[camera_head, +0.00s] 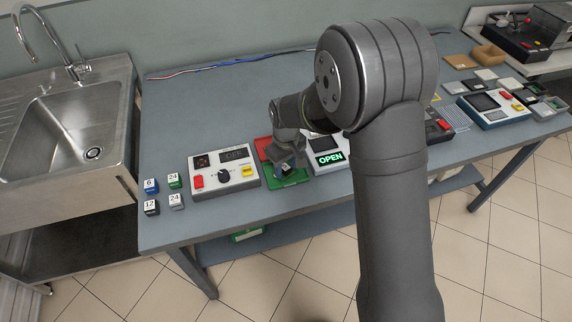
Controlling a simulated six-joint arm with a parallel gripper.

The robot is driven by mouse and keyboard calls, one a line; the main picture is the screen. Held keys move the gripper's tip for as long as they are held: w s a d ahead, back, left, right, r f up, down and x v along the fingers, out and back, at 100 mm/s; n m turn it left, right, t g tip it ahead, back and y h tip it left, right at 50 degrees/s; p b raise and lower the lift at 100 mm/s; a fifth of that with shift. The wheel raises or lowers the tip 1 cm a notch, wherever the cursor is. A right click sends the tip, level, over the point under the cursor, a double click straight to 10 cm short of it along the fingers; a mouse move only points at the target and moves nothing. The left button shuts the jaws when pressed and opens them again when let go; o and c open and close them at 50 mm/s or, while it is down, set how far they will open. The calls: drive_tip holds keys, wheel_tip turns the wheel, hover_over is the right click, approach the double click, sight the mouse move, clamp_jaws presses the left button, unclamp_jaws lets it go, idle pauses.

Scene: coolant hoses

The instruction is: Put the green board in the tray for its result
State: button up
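My gripper (287,165) points down over the green tray (291,183), at the front of the bench. Something small and dark with a pale patch shows at its fingertips. It may be the green board, but I cannot make it out or tell whether it is gripped. The red tray (263,146) lies just behind the green one, partly hidden by my gripper. A tester (331,158) right of the trays shows "OPEN" in green on its display; my arm hides part of it.
A grey power unit (224,171) with red and yellow buttons stands left of the trays. Several small numbered blocks (150,186) sit at the bench's left end. My arm covers the middle right. More devices (492,108) crowd the right end.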

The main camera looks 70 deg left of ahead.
sight(286, 168)
wheel_tip(286, 168, up, 12)
drive_tip(key=shift+r, duration=0.2)
idle(0.4)
wheel_tip(286, 168, down, 12)
drive_tip(key=shift+f, duration=0.1)
drive_tip(key=shift+a+r, duration=0.1)
drive_tip(key=shift+r, duration=1.9)
drive_tip(key=shift+f, duration=0.15)
